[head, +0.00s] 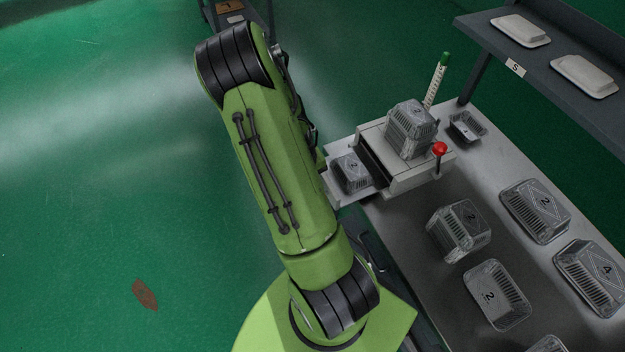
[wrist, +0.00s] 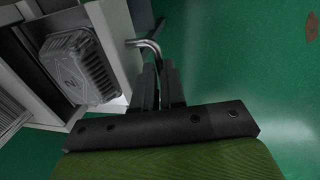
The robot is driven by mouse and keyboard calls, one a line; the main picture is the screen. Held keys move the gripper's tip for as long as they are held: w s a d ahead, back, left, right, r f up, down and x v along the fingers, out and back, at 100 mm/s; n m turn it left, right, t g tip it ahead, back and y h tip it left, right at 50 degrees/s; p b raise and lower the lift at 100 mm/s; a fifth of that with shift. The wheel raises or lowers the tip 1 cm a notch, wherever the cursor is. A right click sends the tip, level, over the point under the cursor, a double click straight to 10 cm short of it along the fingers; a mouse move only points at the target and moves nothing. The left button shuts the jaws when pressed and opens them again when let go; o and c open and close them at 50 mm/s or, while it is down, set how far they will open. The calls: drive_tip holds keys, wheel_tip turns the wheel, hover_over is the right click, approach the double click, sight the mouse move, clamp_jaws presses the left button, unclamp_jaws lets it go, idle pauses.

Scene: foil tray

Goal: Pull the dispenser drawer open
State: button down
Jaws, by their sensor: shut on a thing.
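The dispenser (head: 408,180) is a pale box on the bench, with a stack of foil trays (head: 408,130) on top. Its drawer (head: 346,199) stands out from the left side, with a foil tray (head: 351,173) inside. In the wrist view, the drawer front (wrist: 119,38) carries a bent metal handle (wrist: 146,44), and the tray in the drawer (wrist: 78,70) shows a "2". My gripper (wrist: 156,76) is shut on the handle, its fingers close together. In the head view my arm hides the gripper and handle.
Several foil trays, including one stack (head: 459,230), lie on the bench (head: 400,222) right of my arm. A red knob (head: 439,148) and a green-topped post (head: 437,80) stand by the dispenser. A shelf (head: 560,95) overhangs at upper right. Green floor at left is open.

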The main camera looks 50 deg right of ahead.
drive_tip(key=c, duration=1.2)
unclamp_jaws()
wheel_tip(320, 180, up, 16)
drive_tip(key=w+a+p, duration=0.1)
drive_tip(key=a+p, duration=0.1)
drive_tip(key=p, duration=0.1)
drive_tip(key=shift+a+f, duration=0.2)
drive_tip(key=shift+a, duration=0.05)
drive_tip(key=shift+w, duration=0.15)
drive_tip(key=s+a+r+n+t+y, duration=0.1)
drive_tip(key=s+a+r+n+t, duration=0.1)
drive_tip(key=a+r, duration=0.5)
drive_tip(key=s+a+r+n+t, duration=0.3)
drive_tip(key=a+r, duration=0.5)
drive_tip(key=a, duration=0.5)
drive_tip(key=s+t, duration=0.1)
drive_tip(key=s, duration=0.1)
drive_tip(key=shift+s+a+r+y, duration=0.2)
drive_tip(key=shift+s+a+y, duration=0.15)
drive_tip(key=shift+a+y, duration=0.05)
